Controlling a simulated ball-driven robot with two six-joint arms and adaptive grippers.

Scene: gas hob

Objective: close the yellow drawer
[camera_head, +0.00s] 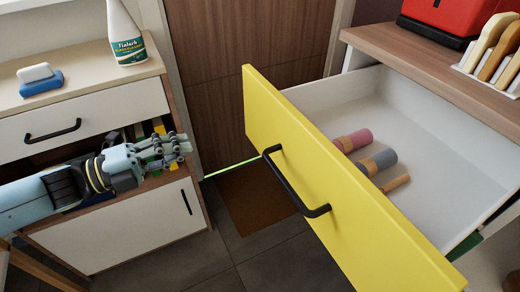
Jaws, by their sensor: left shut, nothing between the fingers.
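The yellow drawer (340,190) is pulled open on the right, under the wooden counter. Its yellow front has a black bar handle (291,184). Inside its white tray lie a pink-ended roll, a grey-ended roll (376,161) and a light wooden piece. My left gripper (183,147) comes in from the left, shut and empty. It is well to the left of the yellow front and apart from it, in front of the white cabinet's open shelf. My right gripper is not in view.
The white cabinet (118,237) at left has a shut drawer and a door, with a spray bottle (126,35) and a blue-and-white sponge (39,78) on top. A red appliance (440,17) and a utensil rack stand on the right counter. Floor between is open, with a brown mat (252,199).

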